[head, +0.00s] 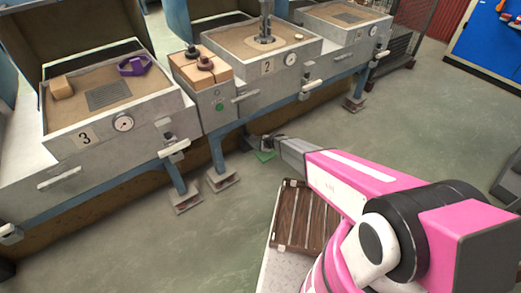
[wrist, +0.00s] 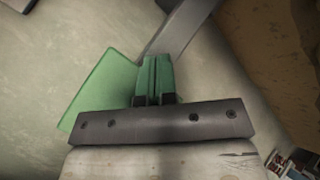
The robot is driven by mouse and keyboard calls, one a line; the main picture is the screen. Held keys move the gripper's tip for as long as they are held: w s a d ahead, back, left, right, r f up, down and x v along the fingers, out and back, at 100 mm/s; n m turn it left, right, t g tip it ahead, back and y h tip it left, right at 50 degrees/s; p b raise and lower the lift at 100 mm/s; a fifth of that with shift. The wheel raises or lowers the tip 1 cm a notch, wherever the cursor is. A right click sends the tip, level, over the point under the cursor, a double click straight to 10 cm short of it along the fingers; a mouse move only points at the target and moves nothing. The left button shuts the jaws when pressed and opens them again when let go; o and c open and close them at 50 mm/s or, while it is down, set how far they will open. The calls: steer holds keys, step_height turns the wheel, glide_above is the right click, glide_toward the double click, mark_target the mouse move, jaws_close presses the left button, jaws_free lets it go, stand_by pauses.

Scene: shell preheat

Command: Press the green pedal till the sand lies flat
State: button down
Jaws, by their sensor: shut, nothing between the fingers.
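The green pedal (head: 264,156) is low near the floor, under the front of the sand baths in the head view. In the wrist view its flat green plate (wrist: 98,88) shows to the left of and beneath my fingers. My gripper (head: 262,141) points down and is shut and empty; its closed fingers (wrist: 155,65) overlap the pedal in the wrist view. I cannot tell whether they touch it. Sand fills bath 2 (head: 240,68), around a metal column, and bath 3 (head: 62,140). Whether the sand is flat is too small to tell.
Bath 3 holds a beige block (head: 61,87), a dark grid plate (head: 109,94) and a purple object (head: 135,66). A control box with a green button (head: 219,107) stands between baths.

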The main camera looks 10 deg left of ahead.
steer(key=shift+s+d+f, duration=0.1)
steer(key=shift+f, duration=1.05)
steer(key=shift+s+d+f, duration=0.1)
steer(key=shift+f, duration=1.05)
stand_by(2.2)
steer(key=shift+r, duration=1.3)
steer(key=shift+w+a+r, duration=0.15)
steer(key=shift+r, duration=1.45)
steer(key=shift+w+a+r, duration=0.15)
steer(key=shift+r, duration=2.35)
